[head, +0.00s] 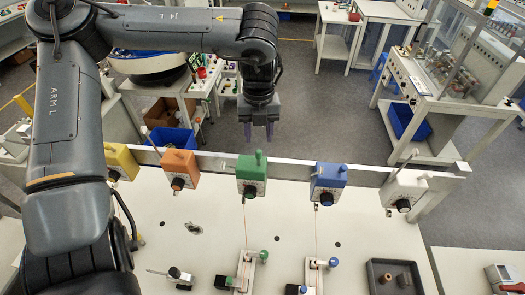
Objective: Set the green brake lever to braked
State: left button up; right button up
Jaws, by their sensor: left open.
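The green brake unit (251,173) is a green box with a white front and a dark round knob, mounted on the pale rail across the back of the table. A short green lever (259,158) stands up at its top right. My left gripper (259,133) hangs pointing down behind the rail, just above and beyond the green box in the picture. Its two purple fingers are apart with nothing between them, and it looks clear of the lever. My right gripper is out of view.
Yellow (122,162), orange (180,166), blue (328,181) and white (404,187) units share the rail (290,168). Below, a white tabletop (190,215) holds small fixtures and a dark tray (372,280). Strings run down from some units.

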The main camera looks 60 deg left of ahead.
aim_at(259, 152)
pick_arm(q)
notch_tip(259, 152, down, 8)
jog(key=shift+f+p, duration=0.1)
jog(key=shift+p, duration=0.5)
grip_shut()
